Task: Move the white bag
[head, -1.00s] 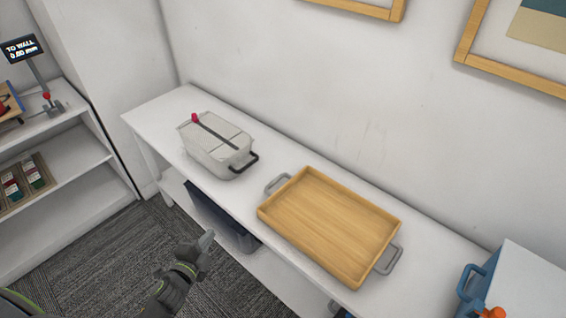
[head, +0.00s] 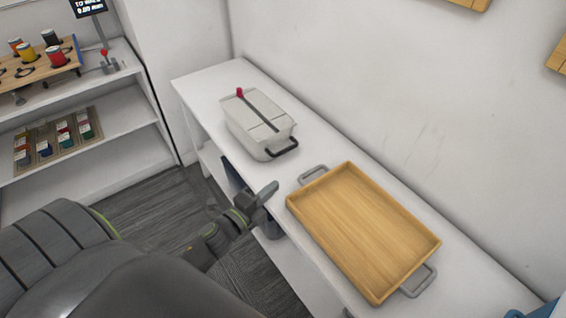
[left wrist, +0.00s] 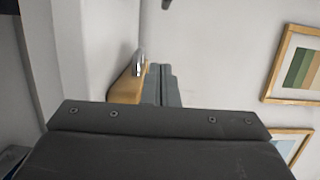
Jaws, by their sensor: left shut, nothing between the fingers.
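The white bag (head: 258,128) is a boxy off-white thing with a dark strap along its top, a small red knob at its far end and a black handle at its near end. It stands upright on the white table (head: 196,82), towards the table's left end. My left gripper (head: 268,191) is shut and empty. In the head view it appears in front of the table's front edge, below the bag and left of the tray, apart from the bag. Its closed fingers show in the left wrist view (left wrist: 161,84), where I cannot make out the bag. My right gripper is not in view.
A wooden tray (head: 362,230) with grey handles lies on the table right of the bag. A dark bin, partly hidden, is under the table. White shelves (head: 88,166) with jars stand at left. A wall backs the table; a blue thing (head: 540,309) shows at lower right.

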